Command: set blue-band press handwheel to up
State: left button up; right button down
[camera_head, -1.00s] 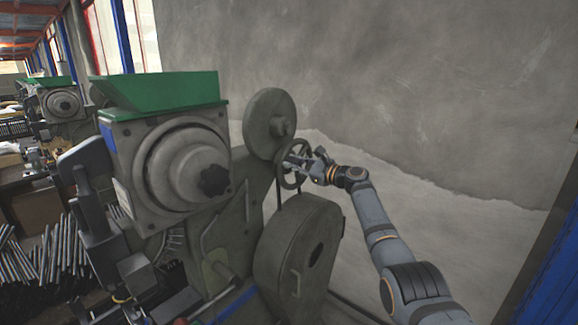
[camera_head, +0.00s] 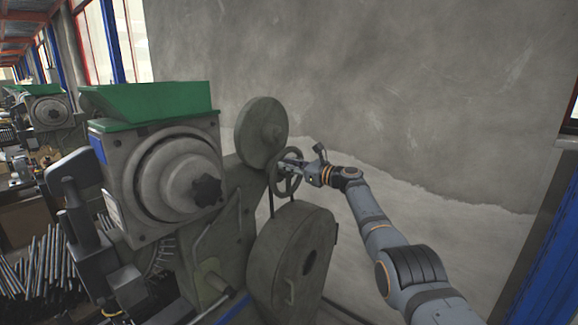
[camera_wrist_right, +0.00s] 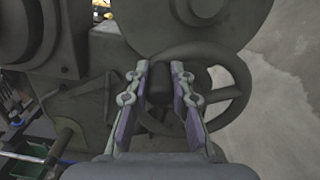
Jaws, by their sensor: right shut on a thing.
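The press with a blue band (camera_head: 97,147) on its side and a green top (camera_head: 150,105) stands left of centre in the head view. Its small spoked handwheel (camera_head: 296,183) is on the right side, below a large round disc. My right gripper (camera_head: 286,167) is at this wheel. In the right wrist view the wheel's dark rim (camera_wrist_right: 244,82) curves to the right of the fingers. The right fingers (camera_wrist_right: 160,76) are shut on a dark handle (camera_wrist_right: 158,92) of the wheel, between the two pads. My left gripper is not in view.
The large disc (camera_head: 261,133) sits just above the wheel, and a rounded belt guard (camera_head: 285,262) stands below it. A grey wall (camera_head: 400,80) rises behind. A second press (camera_head: 45,110) and a bundle of rods (camera_head: 40,260) are at the left.

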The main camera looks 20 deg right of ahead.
jog(key=shift+r, duration=0.1)
jog(key=c, duration=1.2)
grip_release()
jog(key=shift+w, duration=0.1)
jog(key=shift+o, duration=0.2)
jog(key=v, duration=1.2)
